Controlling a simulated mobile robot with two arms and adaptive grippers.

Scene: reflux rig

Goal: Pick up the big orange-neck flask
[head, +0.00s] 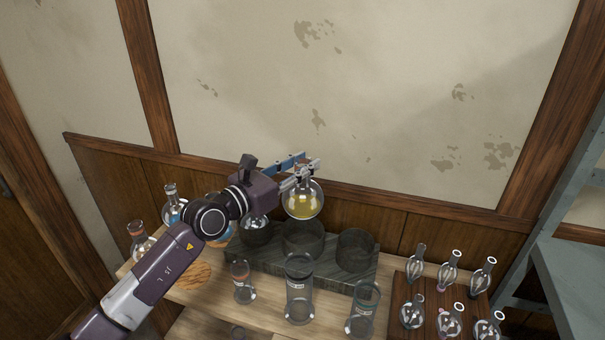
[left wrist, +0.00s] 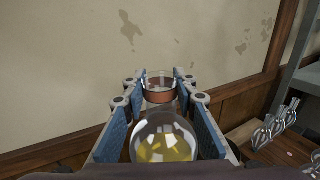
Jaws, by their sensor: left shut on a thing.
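The big orange-neck flask (head: 303,203) is a round clear glass flask with yellow contents. Its orange-brown neck band shows in the left wrist view, above the round body (left wrist: 163,143). My left gripper (head: 302,172) is shut on the flask's neck, with one blue-padded finger on each side. The flask hangs roughly upright, bulb down, seemingly above the middle well of the dark stand (head: 340,292). Its lower edge looks clear of the stand. My right gripper is in neither view.
Several clear glass vessels, one a tall cylinder (head: 299,292), stand in front of the stand. A flask with blue contents (head: 173,210) and a reddish-neck flask (head: 143,243) stand at left. Small flasks sit on a brown rack (head: 440,300) at right, beside a grey shelf frame (head: 560,270).

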